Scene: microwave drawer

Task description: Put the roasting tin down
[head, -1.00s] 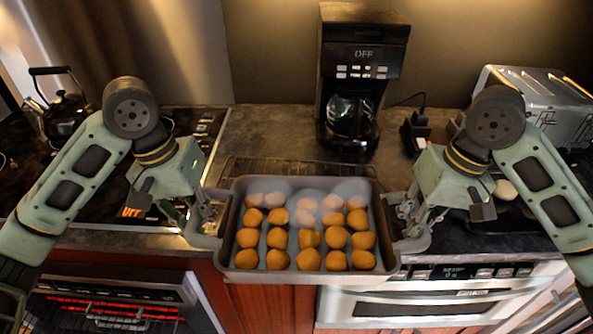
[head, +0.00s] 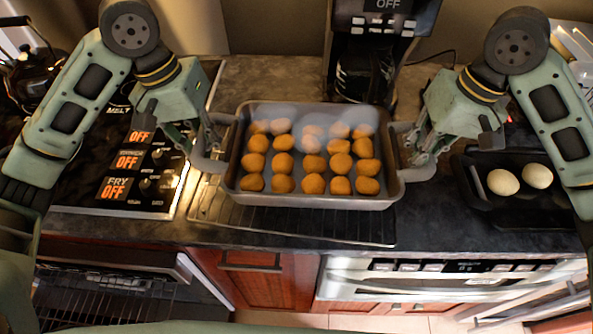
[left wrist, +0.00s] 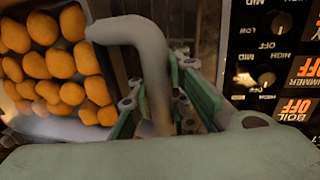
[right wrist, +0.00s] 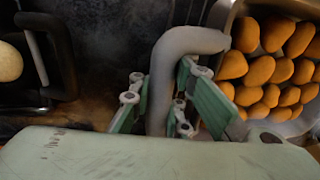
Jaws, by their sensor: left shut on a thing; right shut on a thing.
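The grey roasting tin (head: 312,201) holds several rows of round orange-brown balls, with faint steam over its far part. It is level and sits over or on a wire rack (head: 290,228) on the counter; I cannot tell whether it touches. My left gripper (head: 208,150) is shut on the tin's left handle, which passes between its fingers in the left wrist view (left wrist: 155,85). My right gripper (head: 415,155) is shut on the right handle, seen between the fingers in the right wrist view (right wrist: 162,85).
The coffee maker (head: 372,50) stands behind the tin. A dark pan (head: 480,200) with two pale eggs (head: 520,180) is at right. The stove panel (head: 130,160) is at left. An open oven (head: 110,290) is below left; a drawer-like appliance (head: 430,282) is below right.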

